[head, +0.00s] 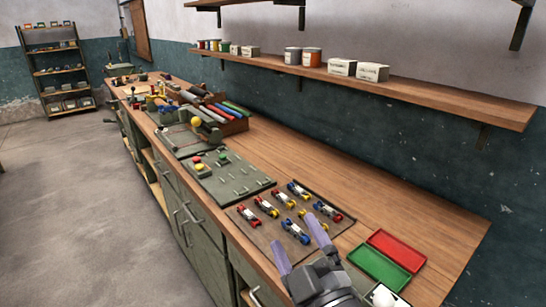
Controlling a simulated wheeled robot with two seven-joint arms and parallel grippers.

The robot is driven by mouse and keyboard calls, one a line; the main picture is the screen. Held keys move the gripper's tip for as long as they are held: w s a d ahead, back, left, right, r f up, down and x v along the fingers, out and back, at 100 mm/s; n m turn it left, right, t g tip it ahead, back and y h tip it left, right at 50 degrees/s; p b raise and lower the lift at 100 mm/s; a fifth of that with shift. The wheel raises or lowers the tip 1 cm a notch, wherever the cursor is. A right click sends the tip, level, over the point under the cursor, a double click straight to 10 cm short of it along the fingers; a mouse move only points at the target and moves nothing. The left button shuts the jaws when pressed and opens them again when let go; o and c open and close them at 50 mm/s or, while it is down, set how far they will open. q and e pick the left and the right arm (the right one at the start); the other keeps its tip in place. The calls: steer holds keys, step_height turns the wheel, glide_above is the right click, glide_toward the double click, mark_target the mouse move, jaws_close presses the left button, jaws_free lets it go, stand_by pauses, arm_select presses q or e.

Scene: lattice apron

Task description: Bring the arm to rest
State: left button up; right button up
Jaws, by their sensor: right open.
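My right gripper (300,242) is at the bottom of the head view, above the front edge of the workbench. My left gripper is not in view.
A red and green tray (410,245) lies right of the gripper. A grey-green board (215,187) with coloured buttons lies beyond the mat. A wooden rack (238,125) of coloured rolls stands farther back. Bare benchtop (330,170) runs along the wall under a shelf (430,97).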

steer(key=s+d+f+m+g+h, duration=0.35)
steer(key=d+f+m+h, duration=0.2)
steer(key=f, duration=0.25)
steer(key=s+d+f+m+g+h, duration=0.35)
steer(key=d+f+m+g, duration=0.2)
steer(key=f, duration=0.25)
steer(key=s+f+m+g, duration=0.2)
steer(key=s+f+g, duration=0.55)
steer(key=s, duration=0.55)
step_height(320, 180, down, 21)
steer(key=s+g+b, duration=0.2)
steer(key=b, duration=0.1)
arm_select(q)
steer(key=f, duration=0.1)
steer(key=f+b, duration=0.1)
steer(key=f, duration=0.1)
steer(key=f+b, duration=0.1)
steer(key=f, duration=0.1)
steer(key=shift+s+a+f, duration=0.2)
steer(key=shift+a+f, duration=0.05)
arm_select(e)
steer(key=s+d+f, duration=0.3)
steer(key=s+f, duration=0.9)
steer(key=s, duration=0.1)
steer(key=shift+s+d+f+n+g, duration=0.15)
steer(key=shift+s+d+n+g, duration=0.1)
steer(key=shift+n+g, duration=0.15)
